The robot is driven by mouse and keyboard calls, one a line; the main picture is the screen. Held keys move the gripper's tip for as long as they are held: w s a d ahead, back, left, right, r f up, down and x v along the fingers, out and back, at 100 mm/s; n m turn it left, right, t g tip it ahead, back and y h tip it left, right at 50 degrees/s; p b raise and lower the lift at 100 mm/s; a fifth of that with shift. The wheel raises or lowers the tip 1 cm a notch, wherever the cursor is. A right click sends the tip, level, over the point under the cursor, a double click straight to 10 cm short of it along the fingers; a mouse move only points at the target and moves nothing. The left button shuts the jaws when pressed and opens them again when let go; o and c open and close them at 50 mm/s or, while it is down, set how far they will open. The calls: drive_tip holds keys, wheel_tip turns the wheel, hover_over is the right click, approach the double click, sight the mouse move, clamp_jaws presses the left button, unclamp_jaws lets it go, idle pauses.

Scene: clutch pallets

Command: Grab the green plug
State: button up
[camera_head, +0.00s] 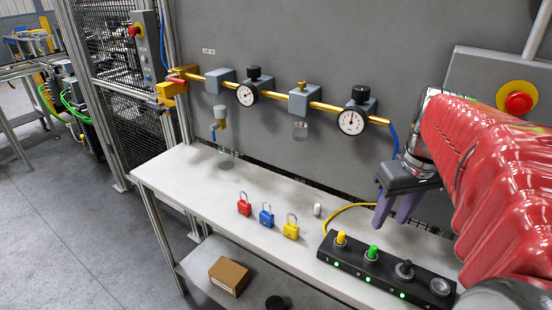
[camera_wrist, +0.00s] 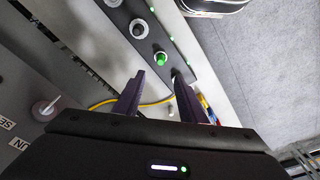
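The green plug (camera_head: 372,253) stands upright in a black socket strip (camera_head: 352,264) on the white bench, between a yellow plug (camera_head: 340,239) and a dark plug (camera_head: 404,269). My gripper (camera_head: 390,222) is open and empty, with purple fingers pointing down, above and slightly behind the green plug in the head view. In the wrist view the green plug (camera_wrist: 160,59) shows just beyond the gap between the two fingertips (camera_wrist: 159,75), not touching them. The yellow plug is not clearly seen there, near the right finger.
Red (camera_head: 244,207), blue (camera_head: 266,217) and yellow (camera_head: 291,230) padlocks stand on the bench (camera_head: 175,180) left of the strip. A yellow cable (camera_head: 345,208) runs behind the strip. A pipe with gauges (camera_head: 351,121) and a red emergency button (camera_head: 519,103) are on the wall behind.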

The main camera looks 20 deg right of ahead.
hover_over(375, 249)
drive_tip(key=f, duration=0.7)
drive_tip(key=shift+s+f, duration=0.15)
drive_tip(key=shift+s, duration=0.1)
drive_tip(key=shift+w+f, duration=0.15)
drive_tip(key=shift+f, duration=1.15)
drive_tip(key=shift+w+f, duration=0.1)
drive_tip(key=shift+f, duration=1.2)
drive_tip(key=shift+c, duration=0.3)
clamp_jaws()
